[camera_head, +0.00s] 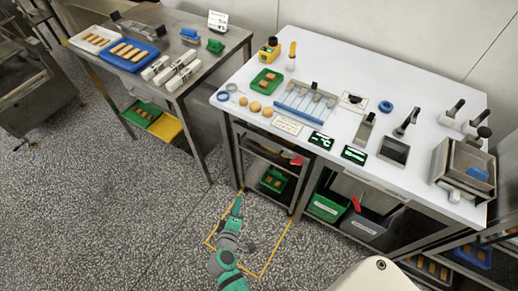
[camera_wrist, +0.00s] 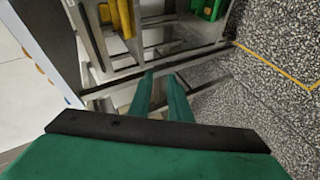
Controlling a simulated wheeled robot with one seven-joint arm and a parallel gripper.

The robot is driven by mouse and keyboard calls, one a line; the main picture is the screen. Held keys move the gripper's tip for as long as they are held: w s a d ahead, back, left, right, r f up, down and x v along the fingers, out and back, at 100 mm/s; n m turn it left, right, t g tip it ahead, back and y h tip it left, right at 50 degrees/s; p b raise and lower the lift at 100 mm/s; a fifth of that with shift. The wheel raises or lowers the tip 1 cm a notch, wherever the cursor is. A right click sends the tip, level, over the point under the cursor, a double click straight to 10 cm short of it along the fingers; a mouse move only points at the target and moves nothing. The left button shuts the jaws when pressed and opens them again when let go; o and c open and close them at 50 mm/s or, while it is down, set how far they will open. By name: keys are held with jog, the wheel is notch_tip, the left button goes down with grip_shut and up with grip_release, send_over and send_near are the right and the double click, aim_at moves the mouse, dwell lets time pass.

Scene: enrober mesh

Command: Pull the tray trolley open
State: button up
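The tray trolley (camera_head: 293,196) is a metal frame with shelves, standing under the left part of the white-topped table. A green tray (camera_head: 271,185) with brown pieces lies on its lower shelf. In the wrist view, the metal rails of the trolley (camera_wrist: 165,58) run just beyond my fingertips. My gripper (camera_head: 239,200) is low, in front of the trolley's left side. In the wrist view, its two green fingers (camera_wrist: 161,76) stand apart with a narrow gap and nothing clearly between them. I cannot tell whether they touch a rail.
A yellow floor outline (camera_head: 262,276) surrounds the speckled floor before the trolley. Green and grey bins (camera_head: 325,208) stand to its right. The white table (camera_head: 240,110) overhangs it, carrying tools and trays. A steel table (camera_head: 205,75) stands at left. Open floor lies at lower left.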

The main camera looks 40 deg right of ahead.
jog(key=w+d+r+g+h, duration=0.1)
jog(key=w+d+r+h, duration=0.2)
jog(key=w+d, duration=0.2)
jog(key=m+g+h, duration=0.1)
jog(key=g+h, duration=0.2)
send_near(259, 149)
jog(key=x, duration=1)
jog(key=shift+w+d+f, duration=0.15)
jog(key=shift+w+f, duration=0.05)
jog(key=shift+f, duration=0.05)
grip_shut()
